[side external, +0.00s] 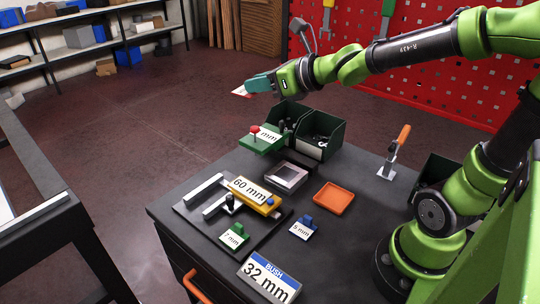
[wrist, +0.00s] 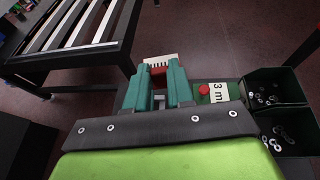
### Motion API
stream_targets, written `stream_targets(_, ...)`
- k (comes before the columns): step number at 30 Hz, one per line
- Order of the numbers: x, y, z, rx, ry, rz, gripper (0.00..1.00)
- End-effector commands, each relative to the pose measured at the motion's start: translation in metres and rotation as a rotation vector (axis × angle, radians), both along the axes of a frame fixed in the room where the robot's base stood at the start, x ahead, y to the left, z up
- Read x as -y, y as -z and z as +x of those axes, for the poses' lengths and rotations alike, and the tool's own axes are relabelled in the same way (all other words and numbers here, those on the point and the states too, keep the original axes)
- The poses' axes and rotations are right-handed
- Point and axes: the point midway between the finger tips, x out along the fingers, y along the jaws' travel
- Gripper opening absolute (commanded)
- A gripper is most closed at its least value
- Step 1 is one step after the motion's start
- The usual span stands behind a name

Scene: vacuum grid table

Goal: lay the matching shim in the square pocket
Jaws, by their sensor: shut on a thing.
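My gripper (side external: 258,86) is raised high beyond the table's far edge. In the wrist view its teal fingers (wrist: 161,75) are shut on a red-gripped shim (wrist: 158,70) with a white label plate; the plate also shows in the side view (side external: 241,92). Its writing is unreadable. A green shim marked 7 mm (side external: 235,236) and a blue one marked 5 mm (side external: 303,229) lie at the table's front. A grey square frame (side external: 300,180) with a recess sits mid-table, apparently the square pocket. A square orange tray (side external: 333,198) lies to its right.
A red-knobbed green block (side external: 258,146) reads 3 m in the wrist view (wrist: 203,90). Dark bins (side external: 320,143) with hardware stand at the far edge. A yellow 60 mm block (side external: 256,195) sits in a fixture. A BUSH 32 mm card (side external: 268,282) and an orange-handled clamp (side external: 398,150) flank them.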

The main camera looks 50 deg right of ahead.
Motion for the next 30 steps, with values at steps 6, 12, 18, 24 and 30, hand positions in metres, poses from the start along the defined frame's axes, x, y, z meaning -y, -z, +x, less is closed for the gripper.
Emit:
stream_targets(6, 0.003, 0.018, -0.019, -0.024, 0.11, 0.008, 0.0)
stream_targets(12, 0.006, 0.018, -0.021, -0.02, 0.129, 0.005, 0.0)
stream_targets(18, 0.007, 0.03, -0.019, -0.022, 0.127, 0.01, 0.0)
stream_targets(24, 0.01, 0.053, -0.015, -0.025, 0.095, 0.012, 0.0)
stream_targets(30, 0.005, 0.081, -0.01, -0.027, -0.013, 0.015, 0.0)
